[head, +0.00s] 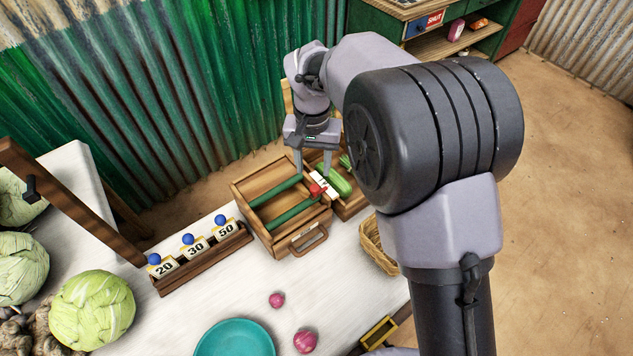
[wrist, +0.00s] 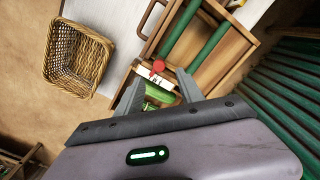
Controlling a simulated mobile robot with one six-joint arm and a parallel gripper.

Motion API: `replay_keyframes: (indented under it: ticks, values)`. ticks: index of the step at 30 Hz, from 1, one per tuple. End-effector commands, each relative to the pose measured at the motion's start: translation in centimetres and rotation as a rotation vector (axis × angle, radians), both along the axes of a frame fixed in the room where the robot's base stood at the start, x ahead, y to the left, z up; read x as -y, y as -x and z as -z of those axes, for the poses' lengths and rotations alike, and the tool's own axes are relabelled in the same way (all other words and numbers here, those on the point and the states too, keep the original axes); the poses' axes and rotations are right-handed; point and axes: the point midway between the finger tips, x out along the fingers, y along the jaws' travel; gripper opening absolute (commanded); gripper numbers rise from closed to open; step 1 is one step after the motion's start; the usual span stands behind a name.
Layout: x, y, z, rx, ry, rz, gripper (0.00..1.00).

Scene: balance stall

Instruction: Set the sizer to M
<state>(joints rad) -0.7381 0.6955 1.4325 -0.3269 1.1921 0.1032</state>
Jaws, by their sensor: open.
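The sizer (head: 248,188) is an open wooden box on the white counter, with two green bars (head: 288,212) across it and a handle at the front. A red knob (head: 316,189) sits at its right end, beside a white marked plate (head: 328,185). The marks are too small to read surely. My gripper (head: 313,174) points down over this end, open and empty. In the wrist view the red knob (wrist: 157,67) and white plate (wrist: 154,79) show between and just beyond the fingertips. I cannot tell whether a finger touches them.
Green produce (head: 340,184) lies in a wooden tray right of the sizer. A wicker basket (wrist: 61,72) stands nearby. A rack of number cards (head: 205,258), a teal bowl (head: 235,338) and pink balls (head: 305,342) are on the counter. The corrugated wall is behind.

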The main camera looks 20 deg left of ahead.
Motion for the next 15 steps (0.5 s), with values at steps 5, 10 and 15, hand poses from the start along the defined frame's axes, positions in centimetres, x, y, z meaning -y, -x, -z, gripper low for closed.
replay_keyframes:
  ticks: [5,10,15]
  values:
    - [0.1,0.0,5.3,-0.001,0.000,0.001,0.45]
    - [0.1,0.0,7.7,0.001,0.000,-0.001,0.45]
    - [0.1,-0.1,8.2,0.002,-0.001,0.000,0.45]
